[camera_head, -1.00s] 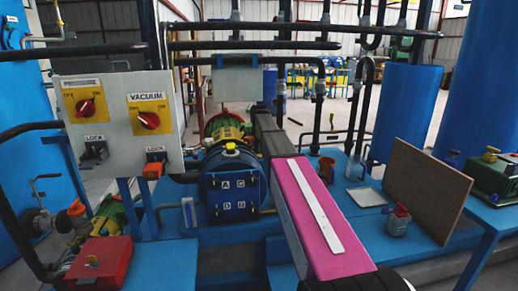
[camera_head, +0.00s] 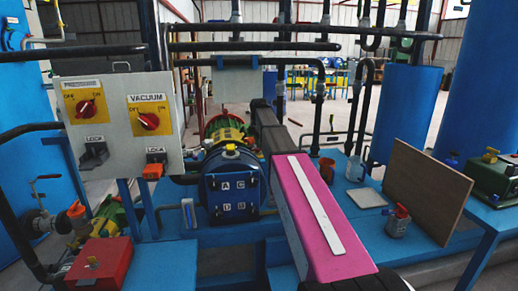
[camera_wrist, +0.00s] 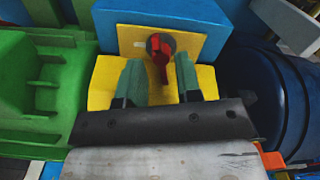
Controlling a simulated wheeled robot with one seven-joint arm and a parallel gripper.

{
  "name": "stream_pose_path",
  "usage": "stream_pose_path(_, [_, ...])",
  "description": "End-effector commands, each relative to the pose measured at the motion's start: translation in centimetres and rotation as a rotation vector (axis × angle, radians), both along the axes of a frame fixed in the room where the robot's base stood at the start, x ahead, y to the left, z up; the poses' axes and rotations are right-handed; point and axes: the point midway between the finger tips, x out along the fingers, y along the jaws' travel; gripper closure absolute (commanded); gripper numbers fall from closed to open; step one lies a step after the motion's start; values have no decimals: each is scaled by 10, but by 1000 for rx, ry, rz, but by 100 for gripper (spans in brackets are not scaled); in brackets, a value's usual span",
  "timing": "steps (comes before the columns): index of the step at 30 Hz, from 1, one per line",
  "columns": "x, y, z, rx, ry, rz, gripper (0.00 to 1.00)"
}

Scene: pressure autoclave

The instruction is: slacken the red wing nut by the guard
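The red wing nut (camera_wrist: 161,58) shows in the wrist view, on a round grey base against an upright yellow plate (camera_wrist: 205,43). One red wing points down toward the gap between my fingers. My gripper (camera_wrist: 160,79) is open, with one greenish finger to the left of the nut and one to the right. Gaps show on both sides, and I see no contact. Whether the yellow plate is the guard is unclear. In the head view my arm covers this spot, and I cannot make out the gripper or the nut there.
In the wrist view, a green body (camera_wrist: 40,85) lies left, a dark blue drum (camera_wrist: 265,85) right, and a blue block (camera_wrist: 165,15) behind the plate. In the head view, a control panel (camera_head: 115,110) and a lettered blue drum (camera_head: 232,185) stand left of my arm.

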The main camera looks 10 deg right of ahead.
Motion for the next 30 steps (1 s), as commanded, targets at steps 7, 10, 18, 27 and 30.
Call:
stream_pose_path(7, [1, 0, 47, 0, -2, 0, 68])
stream_pose_path(10, [1, 0, 60, -1, -1, 0, 68])
stream_pose_path(18, [0, 0, 75, 0, 0, 0, 68])
stream_pose_path(27, [0, 0, 75, 0, 0, 0, 68])
stream_pose_path(30, [0, 0, 75, 0, 0, 0, 68])
